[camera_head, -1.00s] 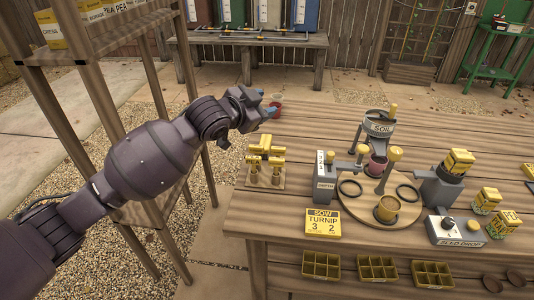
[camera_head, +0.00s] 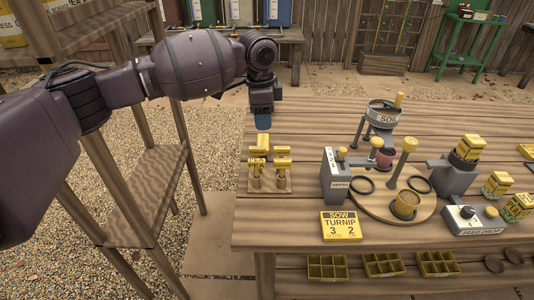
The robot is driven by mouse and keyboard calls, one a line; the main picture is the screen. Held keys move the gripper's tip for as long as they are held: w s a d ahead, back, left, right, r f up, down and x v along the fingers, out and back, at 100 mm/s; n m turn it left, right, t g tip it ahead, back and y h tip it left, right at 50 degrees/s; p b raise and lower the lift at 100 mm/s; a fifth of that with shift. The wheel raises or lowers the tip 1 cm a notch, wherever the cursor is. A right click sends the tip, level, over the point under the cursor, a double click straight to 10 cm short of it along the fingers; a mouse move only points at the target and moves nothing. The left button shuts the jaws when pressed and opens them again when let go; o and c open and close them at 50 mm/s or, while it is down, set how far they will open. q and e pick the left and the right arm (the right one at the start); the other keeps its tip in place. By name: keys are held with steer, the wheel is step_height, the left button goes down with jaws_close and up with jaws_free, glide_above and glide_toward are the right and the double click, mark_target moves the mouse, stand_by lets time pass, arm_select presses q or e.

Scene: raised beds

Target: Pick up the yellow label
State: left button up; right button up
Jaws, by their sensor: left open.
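Several yellow labels (camera_head: 256,165) stand upright in a small wooden holder (camera_head: 283,187) at the left end of the plank table. The front left one seems to read PEA; the text on the others is too small to read. My left gripper (camera_head: 263,122) points down just behind and above the holder, apart from the labels. Its blue fingertip shows below the dark wrist, and it is open with nothing seen in it. My right gripper is out of view.
A round wooden turntable (camera_head: 378,207) carries a cup and posts, beside a grey depth device (camera_head: 334,178) and SOIL hopper (camera_head: 383,114). A SOW TURNIP sign (camera_head: 341,226) lies at the table front. A seed drop box (camera_head: 470,220) stands right. A wooden shelf (camera_head: 140,190) stands left.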

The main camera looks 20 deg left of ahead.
mark_target(257, 147)
arm_select(q)
steer(key=shift+s+a+g, duration=0.25)
steer(key=shift+s+g, duration=0.05)
steer(key=shift+s, duration=0.35)
steer(key=shift+m, duration=0.3)
step_height(257, 147, down, 5)
steer(key=shift+f+b, duration=0.1)
steer(key=shift+b, duration=0.45)
steer(key=shift+w+f, duration=0.1)
steer(key=shift+f, duration=0.3)
steer(key=f, duration=0.2)
steer(key=f+b, duration=0.1)
steer(key=f, duration=0.1)
steer(key=shift+a, duration=0.4)
steer(key=shift+f, duration=0.5)
steer(key=shift+r, duration=0.1)
jaws_close()
